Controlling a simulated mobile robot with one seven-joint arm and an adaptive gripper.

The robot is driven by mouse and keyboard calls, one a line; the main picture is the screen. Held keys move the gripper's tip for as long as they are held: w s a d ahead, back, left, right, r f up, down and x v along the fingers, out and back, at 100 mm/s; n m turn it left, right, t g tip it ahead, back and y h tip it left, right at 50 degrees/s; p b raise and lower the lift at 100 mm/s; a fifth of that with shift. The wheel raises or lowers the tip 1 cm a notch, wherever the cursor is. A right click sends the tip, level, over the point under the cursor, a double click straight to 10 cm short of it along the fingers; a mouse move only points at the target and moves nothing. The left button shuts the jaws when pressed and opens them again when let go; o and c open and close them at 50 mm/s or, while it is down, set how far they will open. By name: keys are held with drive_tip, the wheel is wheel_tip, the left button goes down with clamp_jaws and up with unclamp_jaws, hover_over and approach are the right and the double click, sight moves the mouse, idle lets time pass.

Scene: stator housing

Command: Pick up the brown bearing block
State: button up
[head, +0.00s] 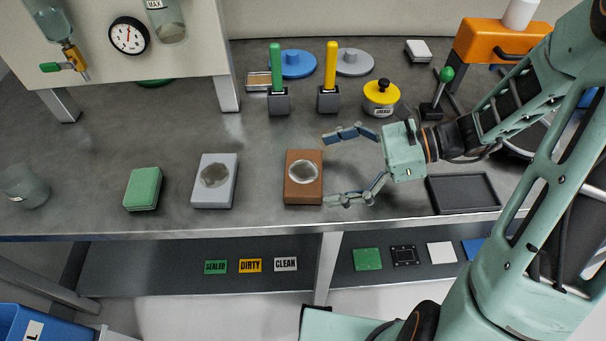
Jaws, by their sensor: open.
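The brown bearing block (304,192) lies flat on the grey workbench, near its front edge, with a round pale recess in its top. My gripper (336,168) is open, just to the right of the block. Its upper finger points left, above and right of the block's far corner. Its lower finger reaches to the block's near right corner; I cannot tell whether it touches. Nothing is between the fingers except part of the block's right side.
A grey block (213,194) and a green block (143,189) lie to the left. A black tray (463,208) is at right under my arm. Green-handled (277,80) and yellow-handled (330,78) tools and a yellow pot (381,98) stand behind. The bench's front edge (270,229) is close.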

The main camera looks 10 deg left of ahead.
sight(302, 171)
drive_tip(key=x, duration=0.5)
drive_tip(key=shift+w+a+b, duration=0.1)
drive_tip(key=shift+w+b, duration=0.05)
drive_tip(key=shift+b, duration=0.25)
drive_tip(key=shift+c, duration=0.3)
drive_tip(key=c, duration=1.4)
drive_tip(key=shift+r, duration=0.2)
